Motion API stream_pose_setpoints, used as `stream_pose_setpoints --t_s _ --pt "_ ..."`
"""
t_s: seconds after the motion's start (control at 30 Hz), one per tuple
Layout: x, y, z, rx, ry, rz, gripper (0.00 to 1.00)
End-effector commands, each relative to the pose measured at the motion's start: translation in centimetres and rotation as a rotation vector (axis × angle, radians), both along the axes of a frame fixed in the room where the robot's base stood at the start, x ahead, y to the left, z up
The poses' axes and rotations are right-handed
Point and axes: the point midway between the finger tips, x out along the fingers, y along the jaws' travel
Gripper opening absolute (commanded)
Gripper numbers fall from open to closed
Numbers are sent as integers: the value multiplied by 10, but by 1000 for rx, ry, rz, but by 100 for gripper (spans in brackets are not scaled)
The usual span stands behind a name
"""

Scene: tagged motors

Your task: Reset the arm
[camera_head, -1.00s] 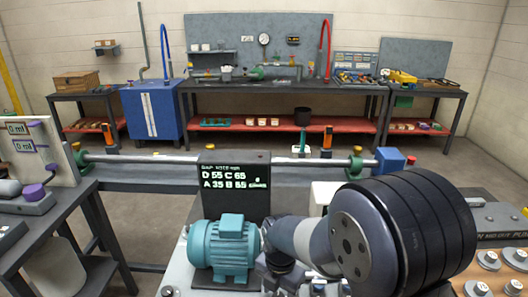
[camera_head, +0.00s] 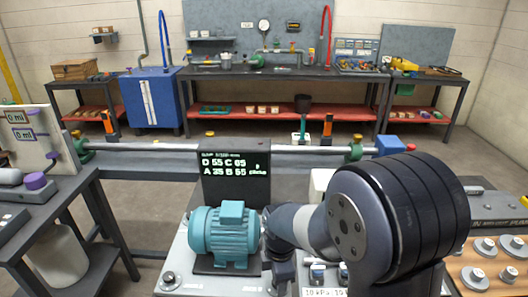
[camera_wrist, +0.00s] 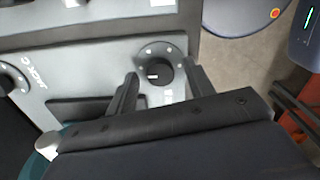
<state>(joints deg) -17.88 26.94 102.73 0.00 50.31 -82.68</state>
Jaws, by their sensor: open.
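My gripper (camera_wrist: 162,84) shows in the wrist view with its two dark fingers apart and nothing held between them. A black round knob (camera_wrist: 158,72) on a grey panel (camera_wrist: 88,68) lies beyond and between the fingertips; I cannot tell the distance to it. A teal motor (camera_head: 225,235) stands on a dark base to the left of my arm. A black display (camera_head: 234,178) with green lettering stands behind the motor.
A steel pipe (camera_head: 230,147) runs across behind the display. A side table (camera_head: 45,218) with a purple-capped part stands at left. Several round knobs (camera_head: 485,248) are on the panel at right.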

Motion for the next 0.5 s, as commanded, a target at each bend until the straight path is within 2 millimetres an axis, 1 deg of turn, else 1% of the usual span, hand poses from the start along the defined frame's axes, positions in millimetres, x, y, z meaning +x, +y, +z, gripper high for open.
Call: stream_pose_setpoints --t_s 0.5 --pt "-1 0 0 0 1 -409 50"
